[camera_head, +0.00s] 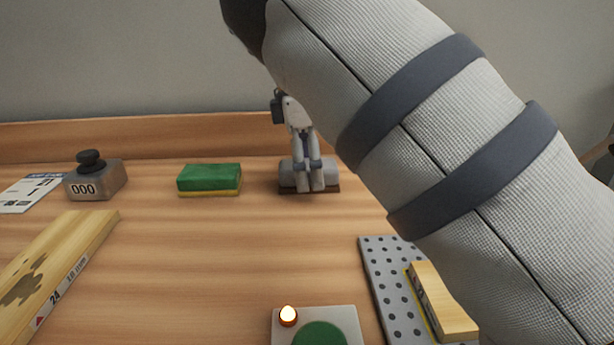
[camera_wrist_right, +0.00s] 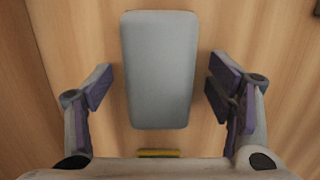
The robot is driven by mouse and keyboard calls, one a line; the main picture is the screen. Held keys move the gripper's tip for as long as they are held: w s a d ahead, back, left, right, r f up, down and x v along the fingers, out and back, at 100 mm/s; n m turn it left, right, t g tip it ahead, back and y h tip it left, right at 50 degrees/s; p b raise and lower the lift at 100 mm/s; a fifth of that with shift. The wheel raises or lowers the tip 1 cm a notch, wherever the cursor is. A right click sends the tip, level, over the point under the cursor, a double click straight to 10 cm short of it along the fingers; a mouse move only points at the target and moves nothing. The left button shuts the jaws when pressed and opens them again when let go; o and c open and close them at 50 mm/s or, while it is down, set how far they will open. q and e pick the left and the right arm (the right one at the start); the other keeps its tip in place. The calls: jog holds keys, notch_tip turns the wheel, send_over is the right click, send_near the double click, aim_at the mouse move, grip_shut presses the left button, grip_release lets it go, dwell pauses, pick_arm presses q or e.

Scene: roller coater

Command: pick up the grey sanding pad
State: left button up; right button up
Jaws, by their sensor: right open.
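The grey sanding pad (camera_head: 294,171) lies at the back of the wooden table, a grey block on a thin brown base. My right gripper (camera_head: 316,186) is lowered at it and hides part of its front. In the right wrist view the pad (camera_wrist_right: 160,70) is a rounded grey block lying lengthwise between the two fingers. The right gripper (camera_wrist_right: 160,92) is open, one finger on each side, with a visible gap between each finger and the pad. My left gripper is not in view.
A green and yellow sponge (camera_head: 209,179) lies left of the pad. A counter (camera_head: 95,180) reading 000 and a wooden board (camera_head: 58,265) are further left. A perforated plate (camera_head: 384,275), a wooden block (camera_head: 442,303) and a lit button box (camera_head: 345,315) are in front.

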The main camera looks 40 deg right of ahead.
aim_at(308, 165)
jog(key=shift+f, duration=0.4)
jog(key=c, duration=1.3)
jog(key=shift+r, duration=0.1)
jog(key=shift+r, duration=0.35)
jog(key=r, duration=0.3)
jog(key=shift+s+a+r+p, duration=0.2)
jog(key=shift+r+p, duration=0.1)
jog(key=shift+p, duration=0.05)
pick_arm(q)
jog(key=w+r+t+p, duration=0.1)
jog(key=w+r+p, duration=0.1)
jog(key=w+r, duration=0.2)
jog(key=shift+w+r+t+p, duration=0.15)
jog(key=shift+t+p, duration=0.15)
jog(key=shift+p, duration=0.1)
pick_arm(e)
jog(key=s+a+r, duration=0.8)
jog(key=s+a, duration=0.1)
jog(key=shift+s+a+r, duration=0.25)
jog(key=shift+a+r, duration=0.05)
